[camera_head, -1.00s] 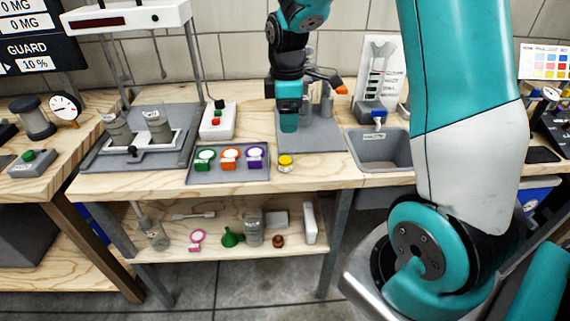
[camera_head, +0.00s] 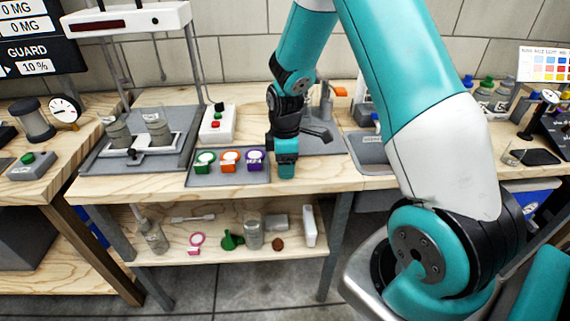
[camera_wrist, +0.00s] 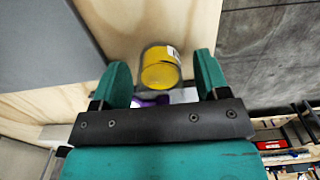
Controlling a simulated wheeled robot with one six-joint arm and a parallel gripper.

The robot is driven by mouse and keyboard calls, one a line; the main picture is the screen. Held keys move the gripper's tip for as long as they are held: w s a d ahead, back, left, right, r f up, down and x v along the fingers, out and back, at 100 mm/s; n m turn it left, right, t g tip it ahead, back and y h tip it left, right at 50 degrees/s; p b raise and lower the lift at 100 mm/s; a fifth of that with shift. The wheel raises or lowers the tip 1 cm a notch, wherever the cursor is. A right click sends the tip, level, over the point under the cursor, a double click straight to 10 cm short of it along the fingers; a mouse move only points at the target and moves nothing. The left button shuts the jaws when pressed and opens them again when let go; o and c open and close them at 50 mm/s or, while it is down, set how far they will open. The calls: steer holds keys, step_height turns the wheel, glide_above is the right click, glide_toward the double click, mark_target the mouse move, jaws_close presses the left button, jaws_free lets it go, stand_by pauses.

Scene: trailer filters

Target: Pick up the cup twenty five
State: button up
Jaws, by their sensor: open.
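A small clear cup with yellow contents or a yellow face (camera_wrist: 160,72) stands on the wooden bench top; its label is too small to read. In the wrist view it sits between and slightly beyond the two teal fingers of my gripper (camera_wrist: 161,62), with a gap on each side. In the head view my gripper (camera_head: 286,172) points down at the bench's front edge, right of the grey tray, and hides the cup. My gripper is open and empty.
A grey sink (camera_head: 372,150) is to the right. A white button box (camera_head: 217,124) and a stand are behind. The bench's front edge is close.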

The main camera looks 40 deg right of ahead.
steer(key=shift+c, duration=0.4)
steer(key=c, duration=0.9)
